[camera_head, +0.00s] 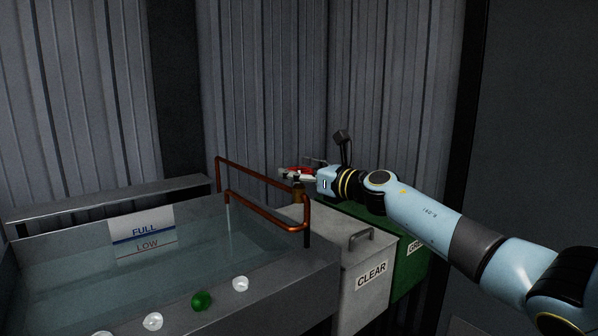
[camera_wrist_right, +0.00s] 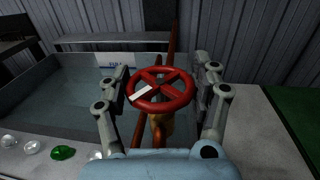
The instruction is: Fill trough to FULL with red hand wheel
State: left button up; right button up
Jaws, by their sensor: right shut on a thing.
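The red hand wheel (camera_wrist_right: 161,88) sits on a brass valve (camera_wrist_right: 160,130) beside the trough; a little of the wheel also shows in the head view (camera_head: 300,170). One spoke has a white mark, pointing lower left in the wrist view. My right gripper (camera_head: 290,174) is shut on the wheel, with a finger on each side of the rim. The trough (camera_head: 285,268) holds water (camera_head: 75,265). A thin stream seems to fall from the copper pipe (camera_head: 260,175). My left gripper is out of view.
A grey bin (camera_head: 362,280) marked CLEAR and a green bin (camera_head: 410,262) stand to the right, under my right arm. The copper pipe rises close to the wheel. Corrugated walls close off the back.

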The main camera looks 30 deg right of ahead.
jog(key=shift+a+r+m+h+p, duration=0.1)
jog(key=shift+r+m+h+p, duration=0.1)
jog(key=shift+m+h+p, duration=1.3)
jog(key=shift+r+m+h+p, duration=0.15)
jog(key=shift+m+h+p, duration=0.45)
jog(key=shift+h+p, duration=1.75)
jog(key=shift+f+m+h+p, duration=0.15)
jog(key=shift+m+h+p, duration=0.5)
jog(key=shift+m+p, duration=0.35)
jog(key=m+g+h, duration=0.1)
jog(key=h, duration=0.1)
jog(key=shift+f+h, duration=0.15)
jog(key=shift+h, duration=0.15)
jog(key=shift+f+m+g+h, duration=0.1)
jog(key=shift+m+g+h, duration=0.6)
jog(key=shift+m+h, duration=0.2)
jog(key=shift+m+g+h+b, duration=0.55)
jog(key=shift+m+g+h, duration=0.15)
jog(key=shift+h, duration=0.3)
jog(key=o, duration=1.2)
